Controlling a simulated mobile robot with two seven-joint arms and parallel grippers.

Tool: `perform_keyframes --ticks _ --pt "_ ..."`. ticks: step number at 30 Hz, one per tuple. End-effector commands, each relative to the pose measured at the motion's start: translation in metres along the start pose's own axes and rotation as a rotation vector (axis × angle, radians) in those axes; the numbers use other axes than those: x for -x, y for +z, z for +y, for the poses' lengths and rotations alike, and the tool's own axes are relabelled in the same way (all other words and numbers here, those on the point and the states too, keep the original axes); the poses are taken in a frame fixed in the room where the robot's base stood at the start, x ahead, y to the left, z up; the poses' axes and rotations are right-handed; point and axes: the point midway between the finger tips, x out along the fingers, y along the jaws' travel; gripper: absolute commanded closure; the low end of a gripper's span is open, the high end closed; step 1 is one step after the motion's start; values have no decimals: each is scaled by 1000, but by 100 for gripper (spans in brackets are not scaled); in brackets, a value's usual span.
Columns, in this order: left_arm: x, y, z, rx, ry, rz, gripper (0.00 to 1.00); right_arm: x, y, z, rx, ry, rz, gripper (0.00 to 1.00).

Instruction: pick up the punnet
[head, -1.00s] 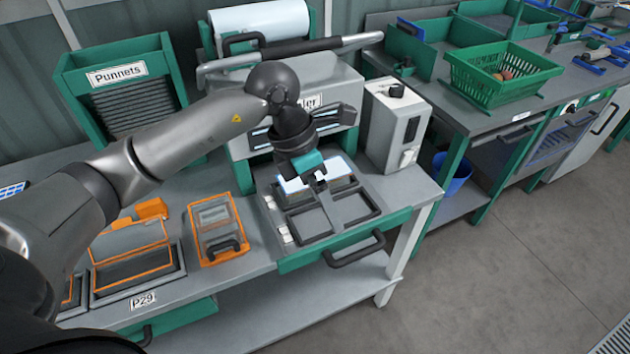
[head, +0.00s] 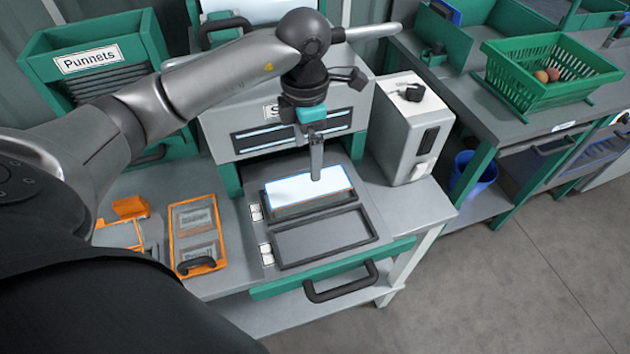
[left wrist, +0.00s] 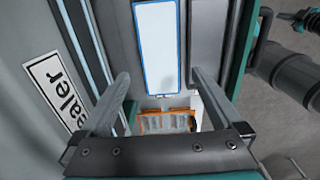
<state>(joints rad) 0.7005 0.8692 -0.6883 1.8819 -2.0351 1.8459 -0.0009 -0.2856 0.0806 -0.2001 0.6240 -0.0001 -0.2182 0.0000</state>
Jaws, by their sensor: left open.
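The punnet (head: 285,192) has a white top with a blue edge. It sits in the back nest of the sealer's tray (head: 362,205); the front nest is empty. My left gripper (head: 316,176) points down over the right part of the punnet, and its fingers overlap each other in the head view. In the left wrist view the fingers of my left gripper (left wrist: 160,80) are apart with nothing between them, and the punnet (left wrist: 156,45) lies beyond them. I cannot tell the exact height between fingertips and punnet. My right gripper is not in view.
The sealer (head: 285,105) stands close behind the punnet, with a grey box (head: 410,130) to its right. An orange-edged container (head: 195,235) lies to the left. A green drawer front with a black handle (head: 340,290) is at the near edge. A green basket (head: 545,75) stands far right.

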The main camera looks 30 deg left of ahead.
Motion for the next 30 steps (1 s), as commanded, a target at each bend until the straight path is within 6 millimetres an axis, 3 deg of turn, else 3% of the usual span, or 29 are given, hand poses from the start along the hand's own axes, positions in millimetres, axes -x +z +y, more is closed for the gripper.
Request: perform_keyframes --ticks 6,14,22,30 --pt "-40 0 0 0 -2 3 0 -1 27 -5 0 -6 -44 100" --pt "-60 3 0 1 -3 2 0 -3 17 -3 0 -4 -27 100" --pt "-98 8 2 2 -2 2 0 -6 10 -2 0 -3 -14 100" --pt "-102 9 2 -1 0 0 0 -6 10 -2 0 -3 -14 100"
